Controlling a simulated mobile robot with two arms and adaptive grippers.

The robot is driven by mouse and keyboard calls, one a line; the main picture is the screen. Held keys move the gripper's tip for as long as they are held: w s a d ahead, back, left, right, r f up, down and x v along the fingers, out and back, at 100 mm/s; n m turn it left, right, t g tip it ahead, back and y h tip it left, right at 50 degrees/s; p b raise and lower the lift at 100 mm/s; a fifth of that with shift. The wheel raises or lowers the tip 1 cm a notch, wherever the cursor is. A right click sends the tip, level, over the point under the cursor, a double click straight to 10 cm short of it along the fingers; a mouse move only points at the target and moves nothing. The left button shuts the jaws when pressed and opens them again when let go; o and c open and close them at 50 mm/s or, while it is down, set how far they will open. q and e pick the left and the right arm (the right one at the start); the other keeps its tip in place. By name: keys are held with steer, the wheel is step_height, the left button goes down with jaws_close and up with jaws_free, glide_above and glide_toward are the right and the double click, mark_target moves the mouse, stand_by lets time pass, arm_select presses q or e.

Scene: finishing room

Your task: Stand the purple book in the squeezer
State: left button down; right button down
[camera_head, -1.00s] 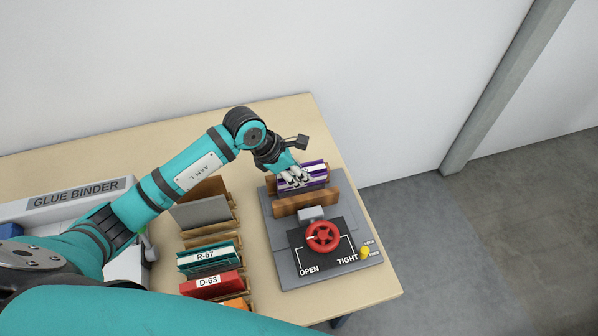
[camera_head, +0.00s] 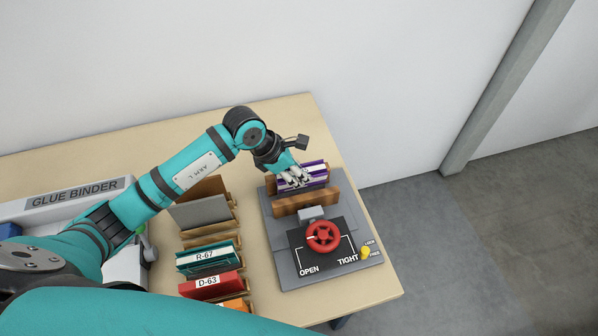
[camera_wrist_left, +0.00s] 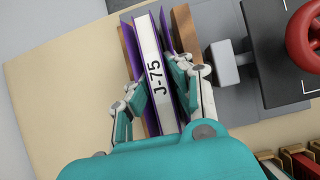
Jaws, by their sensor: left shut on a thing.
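The purple book (camera_head: 316,171) has a white spine label reading J-75, which shows in the left wrist view (camera_wrist_left: 148,62). It stands between the two wooden jaws of the squeezer (camera_head: 283,262), behind the front jaw (camera_head: 306,204). My left gripper (camera_head: 293,181) is shut on the book, with a finger on each side of it; the same gripper shows in the left wrist view (camera_wrist_left: 154,85). Whether the book's lower edge touches the squeezer's base is hidden. The squeezer has a red handwheel (camera_head: 323,237) with OPEN and TIGHT marks, and a yellow lock knob (camera_head: 365,252). My right gripper is not in view.
A rack left of the squeezer holds a grey book (camera_head: 201,212), a teal book marked R-67 (camera_head: 208,259) and a red book marked D-63 (camera_head: 211,285). The glue binder (camera_head: 77,196) is at the left. The table's right edge is close beside the squeezer.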

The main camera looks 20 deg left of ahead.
arm_select(q)
steer(key=shift+f+b, duration=0.4)
steer(key=shift+f, duration=0.05)
steer(key=c, duration=1.5)
jaws_free()
steer(key=shift+p+v, duration=1.75)
steer(key=shift+v, duration=1.15)
steer(key=shift+p+v, duration=1.05)
steer(key=shift+v, duration=1.25)
steer(key=shift+s+a+r, duration=0.1)
steer(key=shift+s+r, duration=0.05)
steer(key=shift+r, duration=0.15)
